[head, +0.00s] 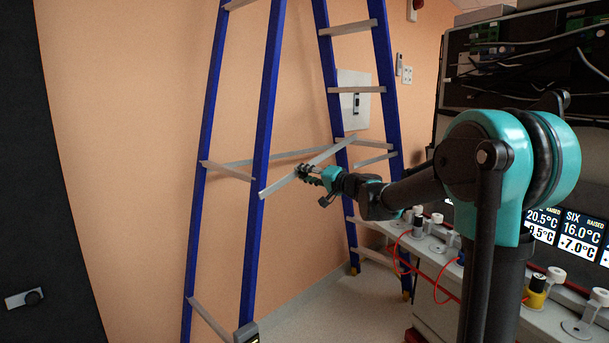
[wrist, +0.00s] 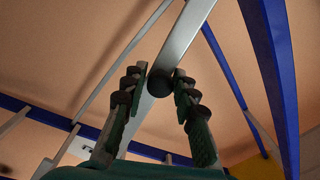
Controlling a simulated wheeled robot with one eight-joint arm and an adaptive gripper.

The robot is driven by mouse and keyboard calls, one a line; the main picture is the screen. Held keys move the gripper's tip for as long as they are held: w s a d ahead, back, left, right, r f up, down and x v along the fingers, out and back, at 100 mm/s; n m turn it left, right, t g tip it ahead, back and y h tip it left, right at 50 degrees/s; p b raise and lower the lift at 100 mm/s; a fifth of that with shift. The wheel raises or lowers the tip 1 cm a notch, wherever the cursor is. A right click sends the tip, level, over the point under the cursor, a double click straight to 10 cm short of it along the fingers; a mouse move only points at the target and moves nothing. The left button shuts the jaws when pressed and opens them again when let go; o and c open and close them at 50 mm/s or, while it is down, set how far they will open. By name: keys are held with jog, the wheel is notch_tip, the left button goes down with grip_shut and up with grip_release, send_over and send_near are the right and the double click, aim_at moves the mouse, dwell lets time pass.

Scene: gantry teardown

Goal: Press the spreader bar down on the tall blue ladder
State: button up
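The tall blue ladder (head: 261,130) stands open as an A-frame in the head view, with grey rungs. A grey spreader bar (head: 283,184) runs across from the near blue leg up to the right-hand legs. In the wrist view the bar (wrist: 185,30) slants from the top edge down between my fingers, with a round dark knob (wrist: 160,84) in front of it. My gripper (head: 308,172) is at the bar's middle; in the wrist view its fingers (wrist: 158,76) are apart on either side of the bar and knob. I cannot tell whether they touch.
A second grey bar (head: 235,163) spans the ladder's far side. A bench (head: 425,256) with red cables and several small posts stands to the right, beside temperature displays (head: 545,222). A dark panel (head: 50,180) stands at left. The orange wall (head: 130,150) is behind the ladder.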

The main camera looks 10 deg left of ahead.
grip_shut()
jog(key=shift+w+d+f+m, duration=0.1)
jog(key=shift+f+m, duration=0.7)
jog(key=shift+f, duration=0.3)
jog(key=shift+w+d+f+m, duration=0.1)
jog(key=shift+f+m, duration=0.7)
jog(key=shift+f, duration=0.3)
jog(key=shift+s, duration=0.1)
jog(key=shift+o, duration=2.3)
grip_release()
jog(key=shift+f, duration=0.1)
jog(key=shift+o, duration=0.7)
